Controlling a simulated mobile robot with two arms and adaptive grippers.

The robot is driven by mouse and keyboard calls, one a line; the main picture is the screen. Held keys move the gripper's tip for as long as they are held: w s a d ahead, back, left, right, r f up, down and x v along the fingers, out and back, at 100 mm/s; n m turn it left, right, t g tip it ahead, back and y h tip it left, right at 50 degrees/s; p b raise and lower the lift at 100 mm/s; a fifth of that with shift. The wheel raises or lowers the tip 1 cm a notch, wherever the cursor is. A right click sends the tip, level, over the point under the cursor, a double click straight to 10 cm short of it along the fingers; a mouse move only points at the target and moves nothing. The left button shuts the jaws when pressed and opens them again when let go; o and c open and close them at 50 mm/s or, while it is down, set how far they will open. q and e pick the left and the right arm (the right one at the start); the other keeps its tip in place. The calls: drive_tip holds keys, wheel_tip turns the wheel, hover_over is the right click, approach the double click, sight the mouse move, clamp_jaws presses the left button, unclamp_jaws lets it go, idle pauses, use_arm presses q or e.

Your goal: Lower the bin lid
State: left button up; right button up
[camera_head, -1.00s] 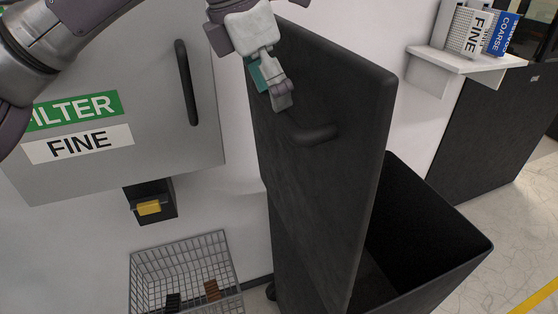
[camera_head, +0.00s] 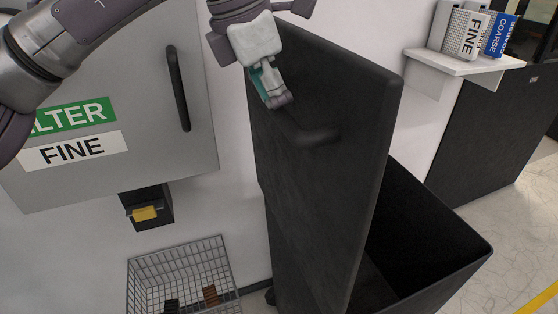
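The black bin (camera_head: 430,240) stands at the right with its dark inside showing. Its black lid (camera_head: 330,200) is raised and stands steeply tilted at the bin's left side. A dark bar handle (camera_head: 318,137) sits on the lid's left-facing side. My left gripper (camera_head: 276,98) comes from above in front of that side, its fingertips close to the handle's upper left end. The fingers show edge-on and overlap, so their opening and any contact with the lid or handle are unclear. My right gripper is not in view.
A grey cabinet door (camera_head: 165,165) with a handle and "FINE" label is at the left. Below are a small black box with a yellow part (camera_head: 146,214) and a wire basket (camera_head: 180,270). A white shelf (camera_head: 462,64) with boxes is at the upper right.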

use_arm(q)
drive_tip(key=p+v, duration=0.3)
drive_tip(key=v, duration=1.5)
drive_tip(key=shift+w, duration=0.1)
